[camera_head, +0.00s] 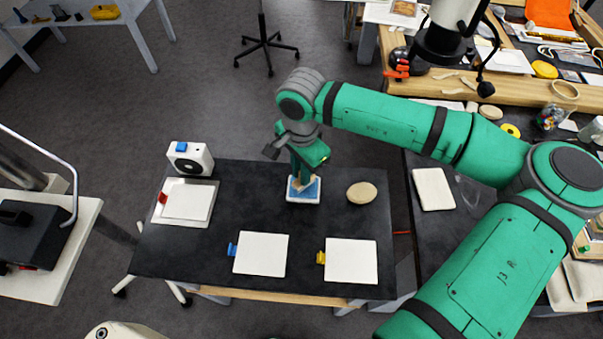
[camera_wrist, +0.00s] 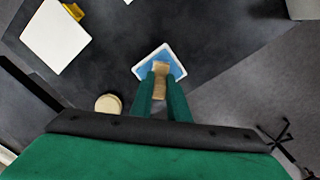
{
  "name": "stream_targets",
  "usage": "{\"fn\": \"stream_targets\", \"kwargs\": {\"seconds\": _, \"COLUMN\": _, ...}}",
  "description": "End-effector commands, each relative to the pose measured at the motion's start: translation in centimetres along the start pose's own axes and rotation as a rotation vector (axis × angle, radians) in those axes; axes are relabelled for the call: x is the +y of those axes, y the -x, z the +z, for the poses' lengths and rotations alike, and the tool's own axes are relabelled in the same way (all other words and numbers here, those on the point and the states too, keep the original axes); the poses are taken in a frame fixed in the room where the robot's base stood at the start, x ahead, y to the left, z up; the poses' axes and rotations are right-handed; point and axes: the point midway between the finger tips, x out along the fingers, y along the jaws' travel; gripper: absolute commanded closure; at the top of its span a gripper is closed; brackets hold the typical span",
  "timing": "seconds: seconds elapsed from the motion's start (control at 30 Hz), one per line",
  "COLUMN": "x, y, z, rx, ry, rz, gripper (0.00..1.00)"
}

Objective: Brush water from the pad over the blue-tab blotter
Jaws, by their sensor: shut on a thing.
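My gripper (camera_wrist: 160,92) is shut on a wooden-handled brush (camera_wrist: 160,85), its lower end over the blue wet pad. The pad (camera_head: 304,195) sits in a white tray near the table's far edge; the pad also shows in the wrist view (camera_wrist: 175,66). I cannot tell whether the brush touches the pad. The blue-tab blotter (camera_head: 260,254) is a white square at the table's near middle, with its blue tab (camera_head: 232,249) on the left side. The brush is mostly hidden by my gripper in the head view.
A yellow-tab blotter (camera_head: 350,262) lies to the right. A red-tab white square (camera_head: 187,202) lies on a tray at the left, near a white device (camera_head: 190,158) with a blue top. A tan oval object (camera_head: 361,193) lies right of the pad. The dark tabletop (camera_head: 225,290) is bare between them.

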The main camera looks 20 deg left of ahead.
Motion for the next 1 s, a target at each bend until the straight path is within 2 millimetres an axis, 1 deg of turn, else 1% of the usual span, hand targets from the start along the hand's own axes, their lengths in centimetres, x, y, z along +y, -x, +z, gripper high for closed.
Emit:
{"fn": "stream_targets", "kwargs": {"seconds": 0.1, "x": 0.0, "y": 0.9, "z": 0.0, "rx": 0.002, "ry": 0.000, "rz": -0.002, "gripper": 1.00}}
{"fn": "stream_targets", "kwargs": {"seconds": 0.7, "x": 0.1, "y": 5.0, "z": -0.1, "rx": 0.002, "ry": -0.002, "rz": -0.001, "gripper": 1.00}}
{"fn": "stream_targets", "kwargs": {"seconds": 0.83, "x": 0.0, "y": 5.5, "z": -0.1, "rx": 0.002, "ry": -0.001, "rz": -0.001, "gripper": 1.00}}
{"fn": "stream_targets", "kwargs": {"seconds": 1.0, "x": 0.0, "y": 5.5, "z": 0.0, "rx": 0.001, "ry": 0.000, "rz": -0.001, "gripper": 1.00}}
